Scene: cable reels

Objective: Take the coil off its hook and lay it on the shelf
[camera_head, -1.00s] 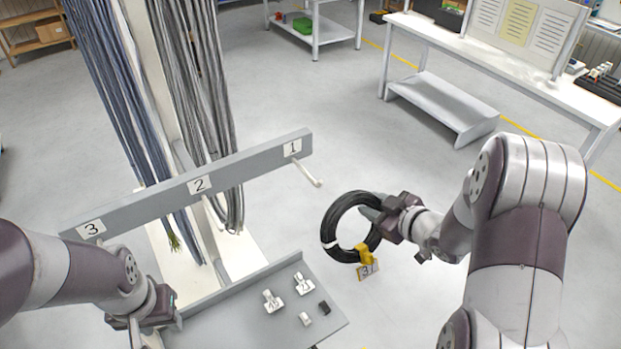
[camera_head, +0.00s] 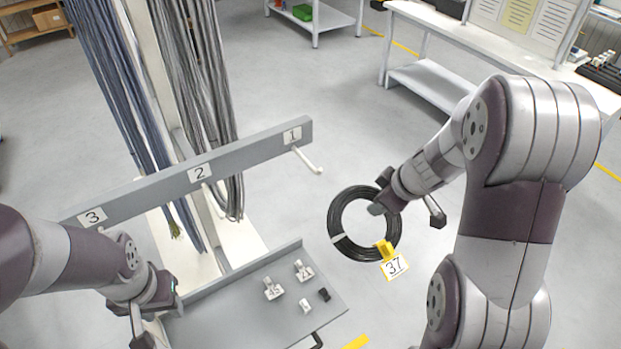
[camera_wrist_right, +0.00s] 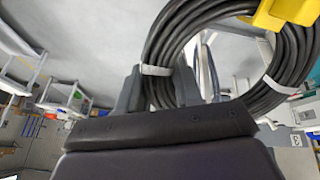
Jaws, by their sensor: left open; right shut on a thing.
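The black coil (camera_head: 341,216) carries a yellow clip and a tag marked 37 (camera_head: 395,266). My right gripper (camera_head: 380,205) is shut on the coil's upper right side and holds it in the air, to the right of the grey shelf. In the right wrist view the coil (camera_wrist_right: 160,50) passes between the fingers (camera_wrist_right: 158,92). The hook under label 1 (camera_head: 307,161) is bare. The grey shelf (camera_head: 235,318) lies below the hook rail. My left gripper (camera_head: 150,322) is open at the shelf's left end, partly cut off by the frame.
Several small white and dark pieces (camera_head: 303,271) lie on the right part of the shelf. The numbered rail (camera_head: 250,155) runs above and behind it, with cable bundles (camera_head: 205,90) behind. A white workbench (camera_head: 430,80) stands at the back right.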

